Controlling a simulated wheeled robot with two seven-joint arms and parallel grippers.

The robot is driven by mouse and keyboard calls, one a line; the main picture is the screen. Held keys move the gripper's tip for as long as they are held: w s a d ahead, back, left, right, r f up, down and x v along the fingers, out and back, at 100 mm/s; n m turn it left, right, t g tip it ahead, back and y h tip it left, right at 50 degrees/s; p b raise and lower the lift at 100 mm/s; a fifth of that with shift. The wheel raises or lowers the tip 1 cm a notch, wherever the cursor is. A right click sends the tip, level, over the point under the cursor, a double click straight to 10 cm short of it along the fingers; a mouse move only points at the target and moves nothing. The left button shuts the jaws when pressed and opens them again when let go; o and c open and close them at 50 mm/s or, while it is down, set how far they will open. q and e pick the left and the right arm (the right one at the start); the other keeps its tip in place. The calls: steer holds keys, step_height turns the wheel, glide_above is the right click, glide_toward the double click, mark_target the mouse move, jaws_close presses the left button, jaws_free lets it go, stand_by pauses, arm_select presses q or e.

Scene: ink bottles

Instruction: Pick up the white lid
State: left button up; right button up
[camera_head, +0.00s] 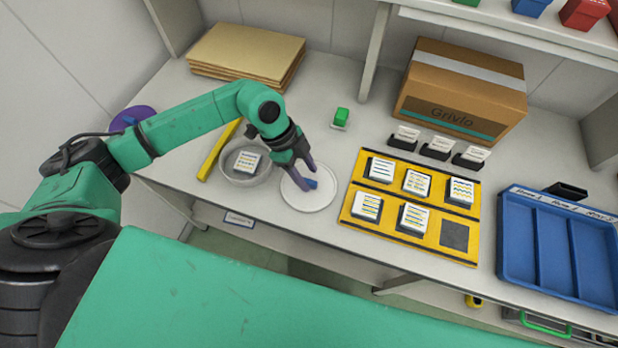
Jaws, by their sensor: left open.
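The white lid (314,201) is a flat round disc lying on the light worktop, just right of a round bowl-like container (226,175). My left gripper (305,181) points down over the lid, its purple fingers apart. A small blue piece shows at the fingers over the lid's middle; I cannot tell if it is a knob or part of a fingertip. I also cannot tell whether the fingers touch the lid. The gripper hides the lid's upper left part. My right gripper is out of view.
A labelled stack (246,161) sits in the round container, with a yellow bar (217,152) to its left. A yellow tray (358,226) with labelled blocks lies right of the lid. Further right is a blue divided bin (517,238). A cardboard box (458,98) stands behind.

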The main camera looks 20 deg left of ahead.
arm_select(q)
steer(key=shift+s+d+f, duration=0.15)
steer(key=shift+d+f, duration=0.15)
steer(key=shift+f, duration=0.3)
steer(key=shift+d+f, duration=0.1)
steer(key=shift+f, duration=0.25)
jaws_close()
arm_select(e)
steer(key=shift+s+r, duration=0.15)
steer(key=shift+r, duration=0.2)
